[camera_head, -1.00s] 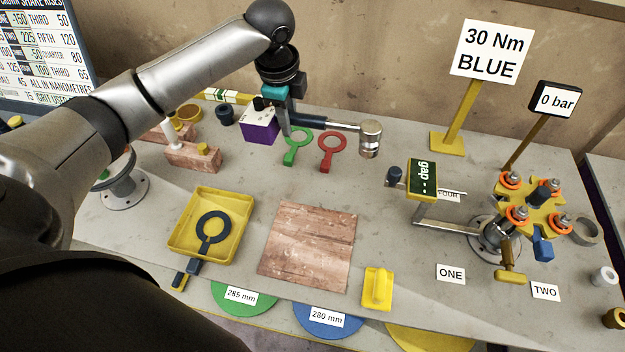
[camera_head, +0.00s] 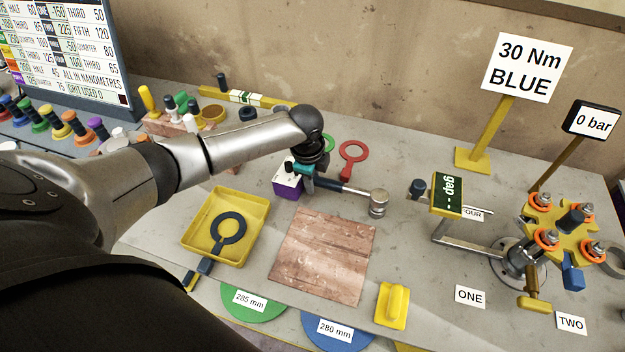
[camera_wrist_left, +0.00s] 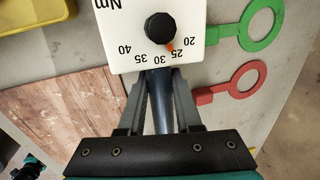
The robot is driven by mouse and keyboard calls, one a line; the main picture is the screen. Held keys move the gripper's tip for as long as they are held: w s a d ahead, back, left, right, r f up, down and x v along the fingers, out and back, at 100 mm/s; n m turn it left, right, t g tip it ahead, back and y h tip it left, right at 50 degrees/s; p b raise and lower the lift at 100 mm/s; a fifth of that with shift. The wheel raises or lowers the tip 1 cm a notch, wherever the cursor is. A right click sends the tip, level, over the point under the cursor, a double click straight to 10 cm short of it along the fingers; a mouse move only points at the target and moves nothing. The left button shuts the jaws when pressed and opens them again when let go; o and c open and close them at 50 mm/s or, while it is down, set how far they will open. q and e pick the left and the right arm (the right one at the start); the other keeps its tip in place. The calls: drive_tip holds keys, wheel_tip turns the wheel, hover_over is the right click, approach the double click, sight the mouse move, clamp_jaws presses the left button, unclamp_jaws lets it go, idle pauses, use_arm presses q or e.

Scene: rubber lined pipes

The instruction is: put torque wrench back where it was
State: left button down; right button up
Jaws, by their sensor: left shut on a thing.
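The torque wrench has a box with a purple side and white dial face (camera_head: 288,185), a dark shaft and a round metal head (camera_head: 378,203). My left gripper (camera_head: 310,184) is shut on the shaft beside the box. In the left wrist view the gripper (camera_wrist_left: 158,85) closes around the dark shaft, just below the white dial box (camera_wrist_left: 160,38); the orange pointer is near 25. The wrench lies near the far edge of the wooden board (camera_head: 322,255). I cannot tell its height above the table. My right gripper is not in view.
A red ring paddle (camera_head: 352,158) and a partly hidden green one (camera_head: 329,142) lie behind the wrench. A yellow tray (camera_head: 190,240) with a black ring paddle is at left. A flange fixture (camera_head: 560,215) stands at right. The wooden board is bare.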

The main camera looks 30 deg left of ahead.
use_arm(q)
drive_tip(key=shift+f, duration=0.3)
drive_tip(key=c, duration=0.6)
unclamp_jaws()
drive_tip(key=shift+f, duration=0.1)
drive_tip(key=shift+f+b, duration=0.1)
drive_tip(key=shift+b, duration=0.45)
wheel_tip(320, 180, up, 15)
drive_tip(key=s+p, duration=0.2)
drive_tip(key=s, duration=0.1)
drive_tip(key=shift+p, duration=0.4)
